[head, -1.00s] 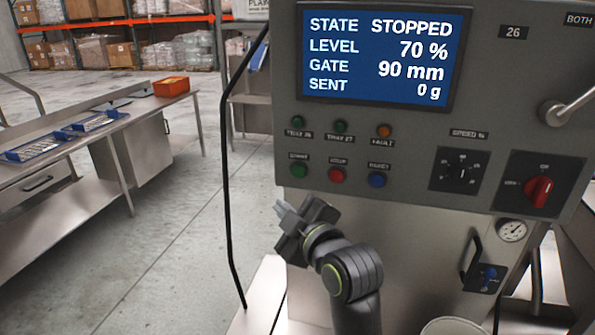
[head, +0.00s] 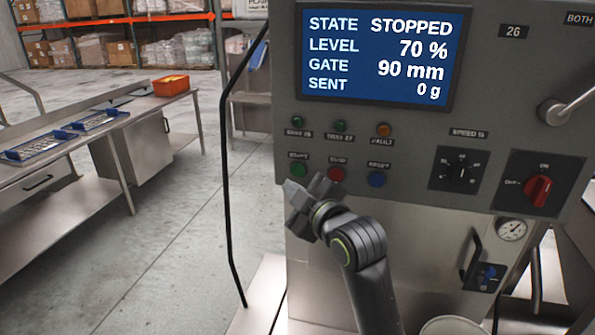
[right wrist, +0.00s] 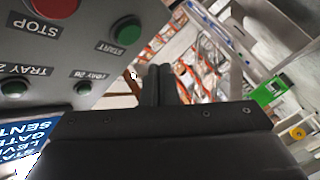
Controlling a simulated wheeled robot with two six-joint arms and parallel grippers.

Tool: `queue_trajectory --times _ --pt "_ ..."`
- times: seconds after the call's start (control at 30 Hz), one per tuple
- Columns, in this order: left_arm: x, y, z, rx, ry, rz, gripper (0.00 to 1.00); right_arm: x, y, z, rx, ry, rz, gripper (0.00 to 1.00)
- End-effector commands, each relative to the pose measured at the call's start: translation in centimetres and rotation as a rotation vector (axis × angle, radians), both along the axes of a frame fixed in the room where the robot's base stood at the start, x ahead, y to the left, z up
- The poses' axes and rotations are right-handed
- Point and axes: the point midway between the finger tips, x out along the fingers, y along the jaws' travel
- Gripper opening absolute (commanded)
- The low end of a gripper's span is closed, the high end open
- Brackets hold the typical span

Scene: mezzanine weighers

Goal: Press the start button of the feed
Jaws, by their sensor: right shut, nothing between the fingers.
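The control panel (head: 400,130) of the feed faces me, and its screen (head: 385,55) reads STOPPED, level 70 %, gate 90 mm, sent 0 g. The green start button (head: 299,170) is at the left of the lower button row; it also shows in the right wrist view (right wrist: 126,32), labelled START. My right gripper (head: 289,188) is shut and empty, just below the start button in the head view. Its closed fingers (right wrist: 159,84) appear apart from the button in the right wrist view. My left gripper is not in view.
The red stop button (head: 337,174) and a blue button (head: 376,179) sit right of the start button. A red rotary switch (head: 538,190) is farther right. A black cable (head: 226,180) hangs left of the panel. A steel bench (head: 150,110) stands at left, with open floor between.

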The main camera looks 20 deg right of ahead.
Motion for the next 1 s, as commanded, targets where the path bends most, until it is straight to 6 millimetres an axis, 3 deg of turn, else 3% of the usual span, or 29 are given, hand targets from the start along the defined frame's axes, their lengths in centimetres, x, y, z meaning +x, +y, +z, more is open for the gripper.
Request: queue_trajectory --times 0.33,1.0 --pt "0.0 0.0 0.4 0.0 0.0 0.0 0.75 2.6 -1.7 0.1 0.001 0.0 0.0 0.0" --pt "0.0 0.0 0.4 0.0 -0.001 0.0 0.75 2.7 -1.8 0.0 0.002 0.0 0.001 0.0"
